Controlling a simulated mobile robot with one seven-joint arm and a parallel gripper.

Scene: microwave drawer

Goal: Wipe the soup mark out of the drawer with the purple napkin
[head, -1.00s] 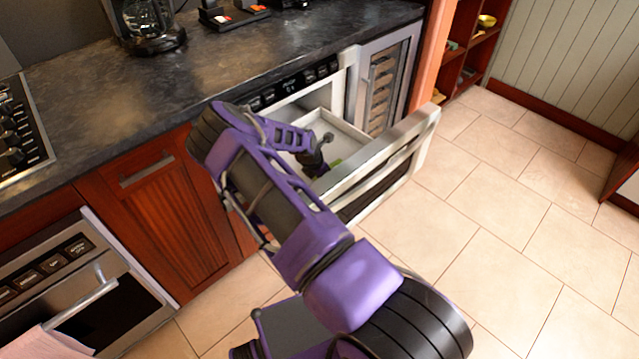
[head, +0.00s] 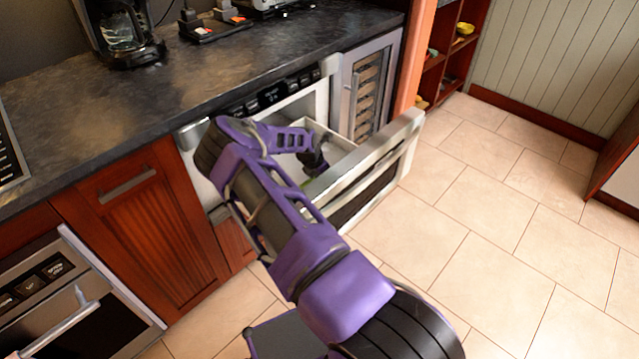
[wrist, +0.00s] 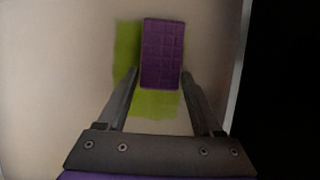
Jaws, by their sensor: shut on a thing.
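The purple napkin (wrist: 162,53) is a small quilted rectangle between my gripper's fingertips in the wrist view. My gripper (wrist: 160,92) is shut on it, with a finger at each side of its near end. The soup mark (wrist: 127,58) is a green patch on the pale drawer floor. It shows to the left of the napkin and below its near end; the napkin hides part of it. I cannot tell whether the napkin touches the floor. In the head view the drawer (head: 398,140) is pulled out, and my gripper (head: 314,165) reaches down inside it.
The drawer's side wall (wrist: 237,75) runs along the right in the wrist view, with darkness beyond. In the head view the dark countertop (head: 200,85) lies above the drawer, with a coffee maker (head: 125,35) on it. The tiled floor (head: 480,220) to the right is clear.

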